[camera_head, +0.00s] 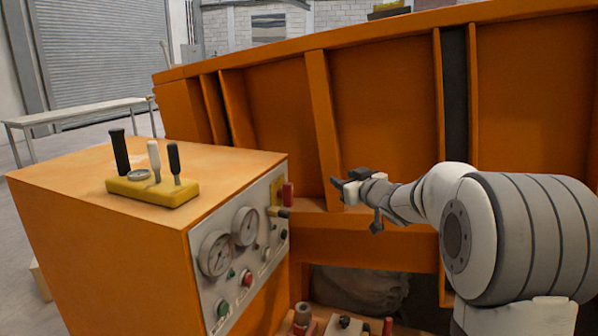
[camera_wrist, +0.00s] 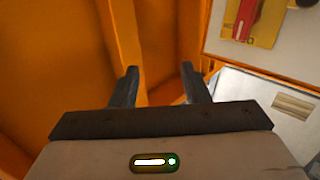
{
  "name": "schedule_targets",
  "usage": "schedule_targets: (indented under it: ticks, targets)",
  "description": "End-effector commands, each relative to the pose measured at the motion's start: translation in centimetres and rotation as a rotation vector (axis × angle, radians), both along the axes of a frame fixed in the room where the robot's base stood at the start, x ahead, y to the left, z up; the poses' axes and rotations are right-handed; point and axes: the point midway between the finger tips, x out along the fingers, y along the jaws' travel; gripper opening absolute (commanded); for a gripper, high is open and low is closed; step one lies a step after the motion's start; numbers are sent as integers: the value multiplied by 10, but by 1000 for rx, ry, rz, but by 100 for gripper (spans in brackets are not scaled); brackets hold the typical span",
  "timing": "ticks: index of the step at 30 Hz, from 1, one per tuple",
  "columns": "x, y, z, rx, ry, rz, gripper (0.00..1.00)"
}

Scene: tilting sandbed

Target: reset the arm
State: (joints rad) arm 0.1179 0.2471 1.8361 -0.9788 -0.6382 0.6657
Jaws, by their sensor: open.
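My gripper (camera_head: 340,186) is in front of the orange sandbed wall (camera_head: 385,100), to the right of the control box, with my arm reaching in from the right. In the wrist view its two dark fingers (camera_wrist: 160,86) stand apart with nothing between them. Orange panels and a rib show beyond the fingers. I cannot tell the exact gap between the fingertips and the wall.
The orange control box (camera_head: 100,240) stands at the left with levers on a yellow base (camera_head: 152,191) on top. Its panel has gauges (camera_head: 245,227) and a red handle (camera_head: 288,195) near my gripper. Below are fittings (camera_head: 345,325). A bench (camera_head: 80,115) stands behind.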

Motion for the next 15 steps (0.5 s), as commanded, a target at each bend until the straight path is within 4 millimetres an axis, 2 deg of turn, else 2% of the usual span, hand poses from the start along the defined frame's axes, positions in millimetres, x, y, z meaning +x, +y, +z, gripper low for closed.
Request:
schedule_targets:
  ticks: [1,4,8,11,15]
  targets:
    - [-16,-10,3,-18,33,-88,42]
    - [-51,-35,-6,-54,140,-262,42]
    - [-115,-58,-33,-93,334,-436,42]
    - [-176,-67,-61,-114,519,-523,42]
    - [-271,-62,-105,-132,802,-565,42]
